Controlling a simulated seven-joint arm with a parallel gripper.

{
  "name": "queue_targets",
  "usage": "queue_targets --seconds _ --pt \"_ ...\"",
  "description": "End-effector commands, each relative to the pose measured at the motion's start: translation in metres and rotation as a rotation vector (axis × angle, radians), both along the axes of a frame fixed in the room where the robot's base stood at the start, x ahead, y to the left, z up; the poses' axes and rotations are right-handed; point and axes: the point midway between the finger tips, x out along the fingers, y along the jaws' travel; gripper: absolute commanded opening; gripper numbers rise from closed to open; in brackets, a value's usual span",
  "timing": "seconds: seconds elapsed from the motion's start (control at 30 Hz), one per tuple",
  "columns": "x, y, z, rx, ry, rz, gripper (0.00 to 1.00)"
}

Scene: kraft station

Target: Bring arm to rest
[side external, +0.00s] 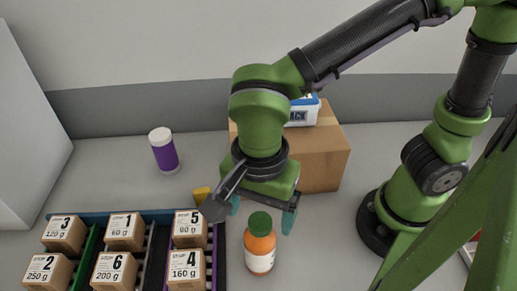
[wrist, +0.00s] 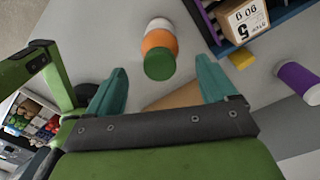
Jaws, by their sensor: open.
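My gripper (side external: 262,217) is open and empty, held above the table beside the tray. Its two teal fingertips also show in the wrist view (wrist: 160,92), spread wide with nothing between them. In the side view an orange bottle with a green cap (side external: 259,249) stands upright on the table, in front of my gripper. The same bottle shows beyond the fingertips in the wrist view (wrist: 158,45). The gripper appears apart from the bottle. My arm reaches from its base at the right over toward the middle of the table.
A tray (side external: 158,242) with several numbered boxes (side external: 123,231) is at the lower left. A white and purple bottle (side external: 163,150) stands behind it. A yellow block (side external: 201,194) lies by the tray. A cardboard box (side external: 324,155) with a blue-white pack (side external: 303,113) on top stands behind my gripper.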

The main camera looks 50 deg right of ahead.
Motion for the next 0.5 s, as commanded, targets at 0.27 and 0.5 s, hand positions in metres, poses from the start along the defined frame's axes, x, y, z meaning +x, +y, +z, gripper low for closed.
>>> queue_targets --seconds 0.27,0.5 --pt "0.001 0.000 0.058 0.004 -0.004 -0.001 0.85" --pt "-0.001 -0.001 0.021 -0.005 0.004 0.003 0.85"
